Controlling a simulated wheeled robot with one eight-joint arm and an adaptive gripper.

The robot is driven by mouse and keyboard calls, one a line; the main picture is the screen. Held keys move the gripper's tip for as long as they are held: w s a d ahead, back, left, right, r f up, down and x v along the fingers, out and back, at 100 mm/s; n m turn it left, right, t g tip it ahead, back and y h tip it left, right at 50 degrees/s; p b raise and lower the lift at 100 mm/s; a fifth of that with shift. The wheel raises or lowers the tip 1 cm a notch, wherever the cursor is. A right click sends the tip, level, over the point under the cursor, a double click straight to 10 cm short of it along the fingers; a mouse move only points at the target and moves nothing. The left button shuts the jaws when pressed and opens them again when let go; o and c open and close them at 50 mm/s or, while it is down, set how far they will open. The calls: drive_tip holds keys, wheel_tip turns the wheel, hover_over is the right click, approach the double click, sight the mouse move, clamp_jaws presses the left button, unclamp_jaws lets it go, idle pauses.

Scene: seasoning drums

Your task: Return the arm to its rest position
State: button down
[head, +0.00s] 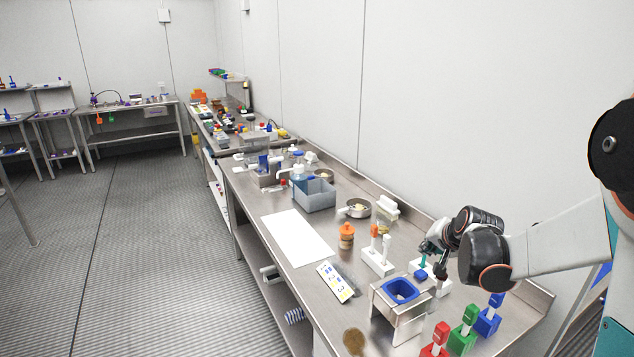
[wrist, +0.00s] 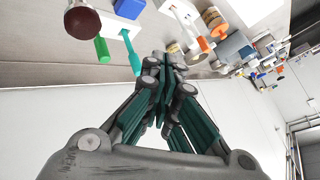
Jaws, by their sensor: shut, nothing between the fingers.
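My arm reaches in from the right in the head view and bends down at a dark wrist. My gripper (head: 432,258) hangs over the right part of the steel bench (head: 272,218), near a white holder and a small blue piece (head: 421,274). In the wrist view my gripper (wrist: 164,62) is shut, its dark fingers together with nothing between them. Contact with the bench items cannot be told.
A steel stand with a blue funnel (head: 400,290) stands in front of my gripper. Red (head: 436,340), green (head: 464,332) and blue (head: 489,316) blocks stand at the near right. An orange-capped jar (head: 346,236) and grey bin (head: 314,195) stand farther back. A wall (head: 480,110) borders the bench.

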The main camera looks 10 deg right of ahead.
drive_tip(key=s+a+r+n+g+y+b, duration=0.1)
drive_tip(key=s+a+r+n+y, duration=0.2)
drive_tip(key=s+a, duration=0.45)
drive_tip(key=s+a+r+n+g+b, duration=0.1)
drive_tip(key=s+a+r+n, duration=0.35)
drive_tip(key=a, duration=0.65)
drive_tip(key=s+f+n+h+b, duration=0.1)
drive_tip(key=s+f, duration=0.1)
drive_tip(key=s, duration=0.7)
drive_tip(key=s+a+f+n+h+b, duration=0.1)
drive_tip(key=s+f, duration=0.2)
drive_tip(key=s, duration=0.6)
drive_tip(key=shift+s+f+h+b, duration=0.15)
drive_tip(key=shift+s+h+b, duration=0.15)
